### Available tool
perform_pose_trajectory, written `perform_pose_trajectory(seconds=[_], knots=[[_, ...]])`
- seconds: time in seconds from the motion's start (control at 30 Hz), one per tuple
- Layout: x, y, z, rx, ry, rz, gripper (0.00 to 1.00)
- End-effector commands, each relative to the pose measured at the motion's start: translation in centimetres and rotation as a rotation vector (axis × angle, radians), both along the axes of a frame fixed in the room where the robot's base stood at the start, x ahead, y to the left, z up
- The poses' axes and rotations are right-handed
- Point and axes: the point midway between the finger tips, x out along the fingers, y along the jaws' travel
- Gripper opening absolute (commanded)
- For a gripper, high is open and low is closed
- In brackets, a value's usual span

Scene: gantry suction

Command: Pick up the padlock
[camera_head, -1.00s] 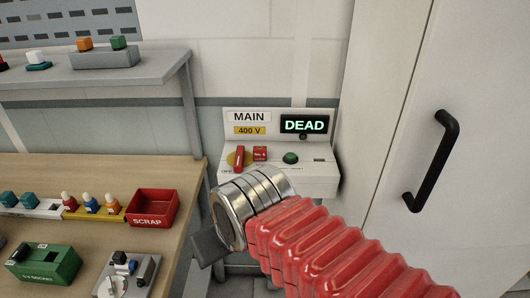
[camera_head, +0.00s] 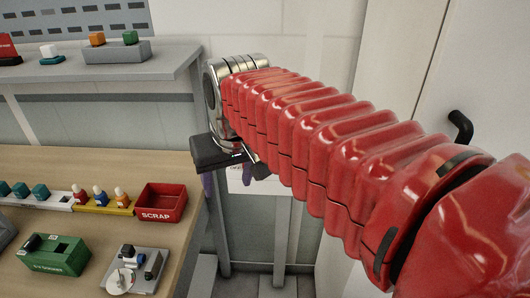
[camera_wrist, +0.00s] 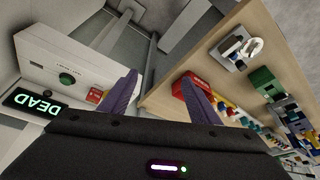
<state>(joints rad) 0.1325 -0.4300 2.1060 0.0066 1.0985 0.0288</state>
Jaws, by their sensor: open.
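I cannot make out a padlock for certain in the present frames. My gripper (camera_head: 226,182) is open and empty, in the air to the right of the bench; its purple fingers show in the wrist view (camera_wrist: 158,76). A white MAIN panel (camera_wrist: 42,66) is at the left of the wrist view, beside the left finger. It bears a green button (camera_wrist: 67,78), a lit DEAD display (camera_wrist: 35,102) and a small red piece (camera_wrist: 95,95), partly seen. My arm and gripper hide most of this panel in the head view.
A wooden bench (camera_head: 100,165) at the left holds a red SCRAP tray (camera_head: 162,203), a green box (camera_head: 55,256) and a grey fixture (camera_head: 140,270). A grey shelf (camera_head: 100,75) stands above it. A cabinet with a black handle (camera_head: 461,127) is at the right.

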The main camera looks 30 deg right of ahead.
Motion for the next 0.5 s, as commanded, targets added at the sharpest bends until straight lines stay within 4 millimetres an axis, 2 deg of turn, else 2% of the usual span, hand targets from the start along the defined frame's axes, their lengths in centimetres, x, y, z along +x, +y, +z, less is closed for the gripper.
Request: perform_pose_trajectory(seconds=[0.03, 0.2, 0.5], knots=[[1.2, -0.7, 0.6, 0.004, 0.016, -0.021, 0.56], [4.4, -3.0, 2.4, 0.017, 0.06, -0.081, 0.56], [9.9, -7.7, 4.4, 0.042, 0.14, -0.19, 0.56]])
